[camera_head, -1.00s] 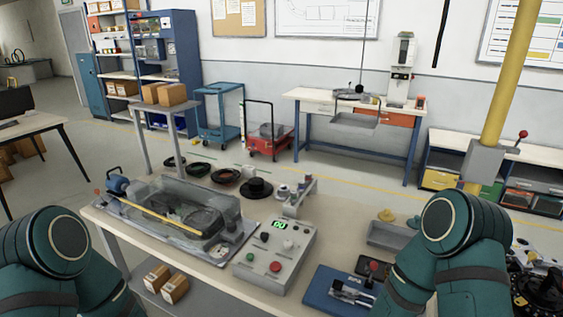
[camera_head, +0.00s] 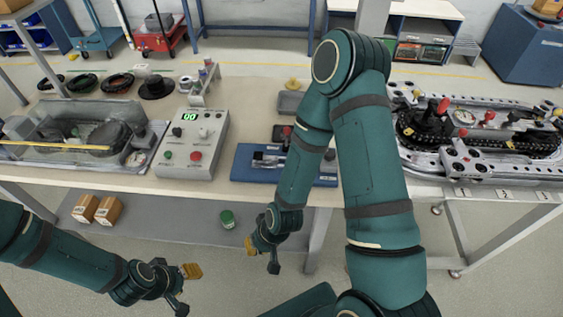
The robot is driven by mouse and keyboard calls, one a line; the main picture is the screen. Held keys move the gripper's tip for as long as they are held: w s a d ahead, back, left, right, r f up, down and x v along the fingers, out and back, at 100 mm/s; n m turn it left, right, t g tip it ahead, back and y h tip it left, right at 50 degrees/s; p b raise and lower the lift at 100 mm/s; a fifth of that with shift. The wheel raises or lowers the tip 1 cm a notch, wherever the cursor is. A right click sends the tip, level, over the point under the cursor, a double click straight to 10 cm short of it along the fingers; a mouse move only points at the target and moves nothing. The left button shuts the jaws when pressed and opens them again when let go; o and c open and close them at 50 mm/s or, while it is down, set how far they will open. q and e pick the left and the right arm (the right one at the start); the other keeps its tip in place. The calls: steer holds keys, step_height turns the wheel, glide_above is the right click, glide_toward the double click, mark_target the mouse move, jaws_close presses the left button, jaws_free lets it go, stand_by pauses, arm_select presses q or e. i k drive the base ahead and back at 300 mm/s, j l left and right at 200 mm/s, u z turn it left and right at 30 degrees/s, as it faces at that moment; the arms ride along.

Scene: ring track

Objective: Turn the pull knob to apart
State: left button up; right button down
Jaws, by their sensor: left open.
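The ring track (camera_head: 470,175) lies on the bench at the right, with a dark chain loop. Red-topped knobs stand on it, including a tall red knob (camera_head: 443,106) and a smaller red knob (camera_head: 457,168). I cannot tell which is the pull knob, and no "apart" marking is readable. A grey control box (camera_head: 215,160) at the left centre carries a black knob, a light knob and green and red buttons. My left gripper (camera_head: 189,289) is open and empty at the lower left, below bench height. My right gripper (camera_head: 262,257) looks open and empty before the bench's front edge.
A clear-covered machine (camera_head: 85,135) fills the bench's left end. A blue plate (camera_head: 247,168) with a clamp lies right of the control box, partly behind my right arm. Boxes (camera_head: 108,210) and a green can (camera_head: 227,219) stand on the lower shelf.

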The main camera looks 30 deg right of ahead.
mark_target(330, 155)
steer(key=z, duration=1.3)
